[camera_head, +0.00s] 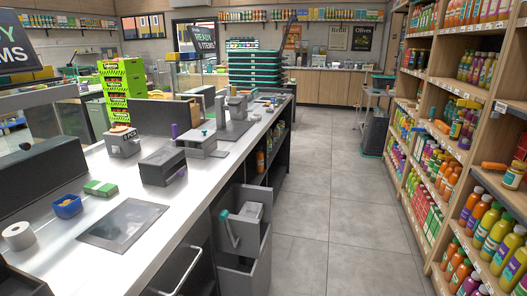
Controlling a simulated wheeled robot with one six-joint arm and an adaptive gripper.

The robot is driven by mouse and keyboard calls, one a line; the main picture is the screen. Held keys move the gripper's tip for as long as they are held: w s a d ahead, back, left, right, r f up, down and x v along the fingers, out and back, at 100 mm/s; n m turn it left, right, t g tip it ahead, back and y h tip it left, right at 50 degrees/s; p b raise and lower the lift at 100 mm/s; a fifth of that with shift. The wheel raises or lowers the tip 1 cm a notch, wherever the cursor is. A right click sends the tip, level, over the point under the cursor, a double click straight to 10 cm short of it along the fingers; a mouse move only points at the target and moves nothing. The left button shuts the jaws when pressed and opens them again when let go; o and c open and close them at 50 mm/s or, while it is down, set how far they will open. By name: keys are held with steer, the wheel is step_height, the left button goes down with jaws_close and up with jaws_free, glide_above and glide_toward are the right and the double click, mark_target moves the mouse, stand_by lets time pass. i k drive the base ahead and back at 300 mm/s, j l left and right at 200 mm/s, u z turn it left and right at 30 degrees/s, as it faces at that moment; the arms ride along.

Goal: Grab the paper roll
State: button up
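A white paper roll (19,236) stands on the grey-white counter top (190,190) at the far left of the picture. Its round top with the core hole faces up. It is near the left edge of the frame, fully visible, with clear counter to its right. My gripper is not in view, so its distance from the roll and its opening cannot be seen.
A blue bowl (67,206), a green packet (101,188) and a dark flat panel (124,223) lie near the roll. A black box (42,168) stands behind it. Grey machines stand farther along the counter. The tiled aisle (320,190) is clear, with bottle shelves (480,120) to the right.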

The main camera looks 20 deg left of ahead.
mark_target(20, 236)
steer(key=i+u, duration=0.25)
steer(key=u, duration=0.25)
steer(key=i+l+u, duration=0.1)
steer(key=u, duration=0.35)
steer(key=i+l+u, duration=0.2)
steer(key=u, duration=0.3)
steer(key=i+j+u, duration=0.1)
steer(key=u, duration=1.6)
steer(key=i, duration=0.4)
